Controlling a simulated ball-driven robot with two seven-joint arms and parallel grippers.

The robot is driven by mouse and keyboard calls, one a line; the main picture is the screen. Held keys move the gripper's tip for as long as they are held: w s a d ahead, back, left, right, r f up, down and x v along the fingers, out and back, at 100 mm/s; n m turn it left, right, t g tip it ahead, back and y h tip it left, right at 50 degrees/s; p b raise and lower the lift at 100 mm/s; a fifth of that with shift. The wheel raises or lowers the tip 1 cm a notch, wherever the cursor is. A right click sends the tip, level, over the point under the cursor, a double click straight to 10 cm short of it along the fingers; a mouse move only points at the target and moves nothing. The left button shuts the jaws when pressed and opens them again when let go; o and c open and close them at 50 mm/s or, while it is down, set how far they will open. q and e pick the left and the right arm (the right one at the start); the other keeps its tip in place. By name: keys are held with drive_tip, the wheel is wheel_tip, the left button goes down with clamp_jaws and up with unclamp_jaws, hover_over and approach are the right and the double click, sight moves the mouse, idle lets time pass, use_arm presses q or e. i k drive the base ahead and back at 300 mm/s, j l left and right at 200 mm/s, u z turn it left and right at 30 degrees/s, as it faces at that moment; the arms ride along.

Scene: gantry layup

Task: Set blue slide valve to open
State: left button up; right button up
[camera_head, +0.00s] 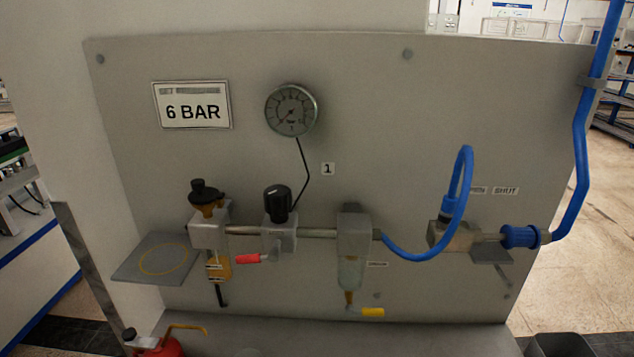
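The blue slide valve (521,236) is a ribbed blue sleeve at the right of the panel. It sits on the line between a metal block (455,236) and the blue supply pipe (580,160). A short bare metal length shows between the sleeve and the block. A label reading SHUT (506,190) is above and slightly left of the sleeve. A smaller label (478,190) left of it is too blurred to read. The sleeve is nearer the SHUT label and against the pipe end. Neither of my grippers is in view.
A blue hose (462,190) loops up from the block and runs left. A gauge (291,110), a black knob (278,199), a red lever (247,259) and a yellow lever (372,312) are further left. A red oil can (160,346) stands at lower left.

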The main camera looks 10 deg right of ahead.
sight(529, 236)
drive_tip(key=z, duration=1.45)
